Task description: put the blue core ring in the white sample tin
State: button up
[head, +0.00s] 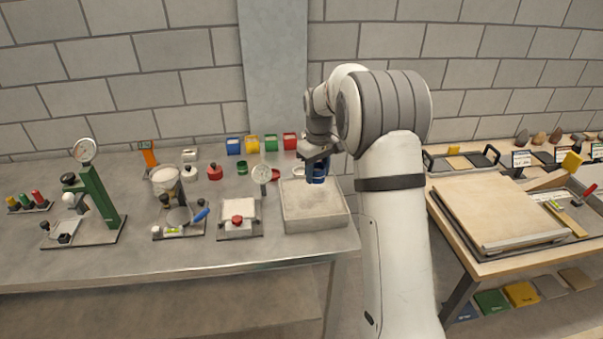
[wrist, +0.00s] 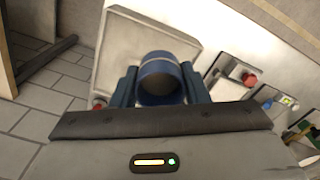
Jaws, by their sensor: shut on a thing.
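My gripper (head: 316,180) is shut on the blue core ring (head: 318,169) and holds it above the square grey sandbed box (head: 318,216). In the wrist view, the ring (wrist: 157,67) sits between the two blue fingers, its round opening facing the camera. A small round white dish-like thing (head: 298,170) shows just left of my gripper on the bench, partly hidden; I cannot tell for sure whether it is the white sample tin. The ring is apart from it.
A green ring (head: 242,167) and a red knobbed thing (head: 215,172) stand on the metal bench. Blue, yellow, green and red boxes (head: 252,144) line the wall. A green gauge stand (head: 98,190) is at left. A wooden table (head: 490,205) is at right.

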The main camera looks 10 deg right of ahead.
aim_at(300, 173)
jog(key=i, duration=0.95)
